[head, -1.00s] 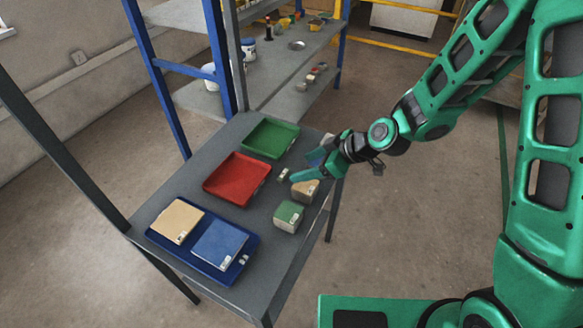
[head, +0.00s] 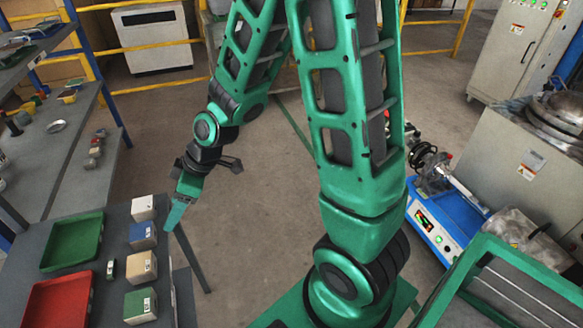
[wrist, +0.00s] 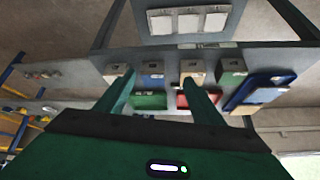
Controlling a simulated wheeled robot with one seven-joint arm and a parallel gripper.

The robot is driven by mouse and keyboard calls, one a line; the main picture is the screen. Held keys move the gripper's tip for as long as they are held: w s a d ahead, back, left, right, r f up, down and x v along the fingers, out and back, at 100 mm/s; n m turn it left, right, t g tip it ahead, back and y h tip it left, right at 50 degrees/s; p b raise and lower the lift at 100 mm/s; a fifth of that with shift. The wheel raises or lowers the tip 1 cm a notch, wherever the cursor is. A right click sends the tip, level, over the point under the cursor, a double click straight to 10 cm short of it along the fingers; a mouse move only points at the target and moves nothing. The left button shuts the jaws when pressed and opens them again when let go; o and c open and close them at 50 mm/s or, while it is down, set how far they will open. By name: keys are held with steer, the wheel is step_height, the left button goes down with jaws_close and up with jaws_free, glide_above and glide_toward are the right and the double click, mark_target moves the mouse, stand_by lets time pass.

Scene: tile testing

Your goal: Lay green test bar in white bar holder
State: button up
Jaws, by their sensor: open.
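A white block (head: 143,208) is at the row's far end. I cannot tell surely whether these are the test bar and the holder; no other clear bar or holder shows. My gripper (head: 177,212) is by the table's right edge, beside the blue block (head: 143,236). Its two green fingers (wrist: 158,90) are spread in the wrist view, with nothing between them.
A tan block (head: 141,267) stands between the blue and green blocks. A green tray (head: 72,242), a red tray (head: 57,302) and a small pale piece (head: 111,268) lie left of the row. A blue tray (wrist: 250,100) shows in the wrist view.

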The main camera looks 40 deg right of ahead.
steer(key=s+d+r+m+h, duration=0.2)
steer(key=s+d+r+m, duration=0.15)
steer(key=d, duration=0.65)
steer(key=s+d+r+m+h, duration=0.2)
steer(key=s+d+r+m, duration=0.15)
steer(key=d, duration=0.65)
steer(key=s+d+r+m+g+h, duration=0.1)
steer(key=s+d+r+m+g, duration=0.1)
steer(key=s+d+m, duration=0.4)
steer(key=s+d+r, duration=0.1)
steer(key=s, duration=0.4)
steer(key=shift+d+m+g+h, duration=0.2)
steer(key=shift+m+g+h, duration=0.1)
steer(key=shift+m, duration=0.1)
steer(key=s+m, duration=0.1)
steer(key=s, duration=0.1)
steer(key=s+r+m, duration=0.1)
steer(key=s, duration=0.1)
steer(key=s+m, duration=0.1)
steer(key=s, duration=0.1)
steer(key=shift+d+r+g, duration=0.15)
steer(key=shift+r+g, duration=0.15)
steer(key=shift+g, duration=0.1)
steer(key=c, duration=0.4)
steer(key=shift+s, duration=0.25)
steer(key=c, duration=0.3)
steer(key=shift+w, duration=0.1)
